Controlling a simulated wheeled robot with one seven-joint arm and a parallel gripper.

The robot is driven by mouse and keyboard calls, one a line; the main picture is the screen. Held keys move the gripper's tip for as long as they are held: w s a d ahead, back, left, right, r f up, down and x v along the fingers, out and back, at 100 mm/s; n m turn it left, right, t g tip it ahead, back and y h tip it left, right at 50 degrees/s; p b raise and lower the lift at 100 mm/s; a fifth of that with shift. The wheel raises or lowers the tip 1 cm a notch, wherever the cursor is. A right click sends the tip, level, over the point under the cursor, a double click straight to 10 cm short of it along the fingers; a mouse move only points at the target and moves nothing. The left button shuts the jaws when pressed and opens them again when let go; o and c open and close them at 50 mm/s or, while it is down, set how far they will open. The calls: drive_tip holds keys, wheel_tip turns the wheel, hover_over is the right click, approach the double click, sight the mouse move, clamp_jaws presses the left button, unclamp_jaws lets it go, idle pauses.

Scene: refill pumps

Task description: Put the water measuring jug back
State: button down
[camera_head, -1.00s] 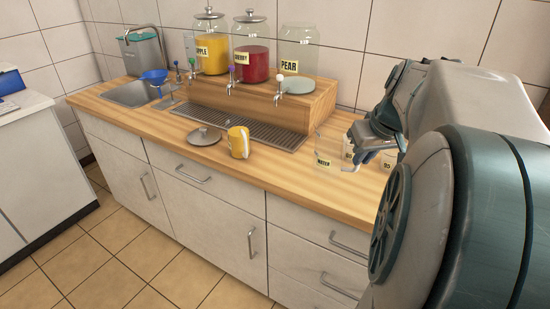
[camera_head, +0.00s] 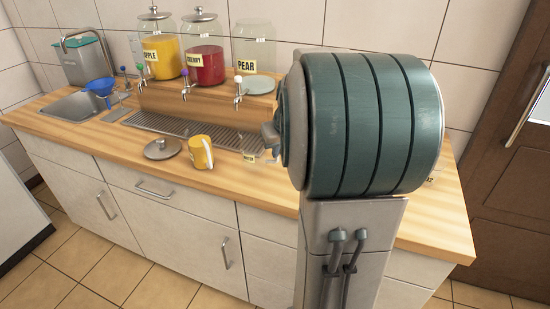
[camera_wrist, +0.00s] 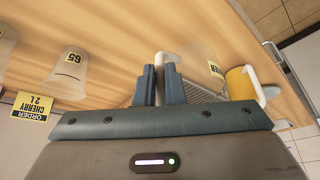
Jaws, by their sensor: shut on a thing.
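The clear water measuring jug (camera_head: 251,156) with a yellow WATER label is over the counter, right of a yellow jug. In the wrist view the clear jug (camera_wrist: 208,60) shows beside my gripper (camera_wrist: 164,80), its pale handle between the two blue-grey fingers. My gripper is shut on this handle. In the head view, my gripper (camera_head: 270,138) is mostly hidden behind my arm. I cannot tell whether the jug's base touches the counter.
The yellow jug (camera_head: 201,152) stands close left of the water jug, with a loose lid (camera_head: 162,148) beyond. The dispensers (camera_head: 203,60) stand behind the drain grate (camera_head: 170,125). The wrist view shows a clear cup (camera_wrist: 72,68) marked 65 and an order card (camera_wrist: 32,106).

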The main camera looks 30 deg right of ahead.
drive_tip(key=shift+w+f, duration=0.1)
drive_tip(key=shift+f, duration=1.95)
drive_tip(key=shift+f, duration=0.1)
drive_tip(key=c, duration=1.5)
unclamp_jaws()
drive_tip(key=shift+r, duration=0.4)
drive_tip(key=d+v, duration=0.1)
drive_tip(key=v, duration=1)
drive_tip(key=s+a+f, duration=0.3)
drive_tip(key=s+a, duration=0.1)
drive_tip(key=a, duration=0.2)
drive_tip(key=s+a+f+n+g, duration=0.1)
drive_tip(key=s+a+f, duration=0.2)
drive_tip(key=s+a, duration=0.2)
drive_tip(key=s+a+f+g, duration=0.1)
drive_tip(key=s+a+f, duration=0.1)
drive_tip(key=s+a, duration=0.3)
drive_tip(key=shift+s+a+f+n+y, duration=0.1)
drive_tip(key=shift+a+f+n+y, duration=0.1)
drive_tip(key=shift+a, duration=0.85)
drive_tip(key=shift+a+f+n+y, duration=0.1)
drive_tip(key=shift+a+f+y, duration=0.1)
drive_tip(key=shift+a, duration=0.85)
